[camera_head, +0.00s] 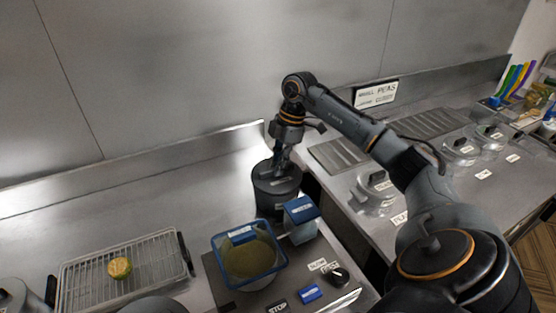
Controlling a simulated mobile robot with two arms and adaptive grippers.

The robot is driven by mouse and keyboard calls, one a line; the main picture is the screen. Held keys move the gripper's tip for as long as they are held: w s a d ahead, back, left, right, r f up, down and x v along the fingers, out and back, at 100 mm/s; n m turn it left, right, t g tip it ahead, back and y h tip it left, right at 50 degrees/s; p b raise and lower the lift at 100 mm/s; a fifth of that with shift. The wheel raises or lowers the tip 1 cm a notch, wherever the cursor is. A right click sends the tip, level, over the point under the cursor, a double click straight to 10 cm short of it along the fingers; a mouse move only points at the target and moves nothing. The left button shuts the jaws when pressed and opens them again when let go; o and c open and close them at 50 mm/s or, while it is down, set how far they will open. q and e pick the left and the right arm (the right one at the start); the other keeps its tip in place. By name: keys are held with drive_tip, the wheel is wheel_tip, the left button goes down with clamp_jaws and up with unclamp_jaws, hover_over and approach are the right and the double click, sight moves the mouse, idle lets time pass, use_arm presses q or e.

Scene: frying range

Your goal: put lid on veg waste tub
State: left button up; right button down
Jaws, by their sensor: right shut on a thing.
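A dark round tub (276,205) with a small pale label stands at the back of the counter, right of centre. A dark lid (270,172) is at the top of the tub, and it looks level. I cannot tell whether it is fully seated or just above the rim. My right gripper (282,163) reaches down from above and is shut on the lid's top, probably on its handle. The gripper hides part of the lid's middle.
A blue-rimmed basin (249,278) and a blue-topped container (301,211) stand close in front of the tub. Lidded pots (374,188) stand right, below a peas sign (376,94). The back-left counter is clear.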

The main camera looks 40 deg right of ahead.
drive_tip(key=shift+f, duration=0.3)
idle(0.5)
drive_tip(key=c, duration=1.3)
unclamp_jaws()
drive_tip(key=shift+o, duration=0.2)
drive_tip(key=v, duration=1.2)
drive_tip(key=shift+s, duration=0.1)
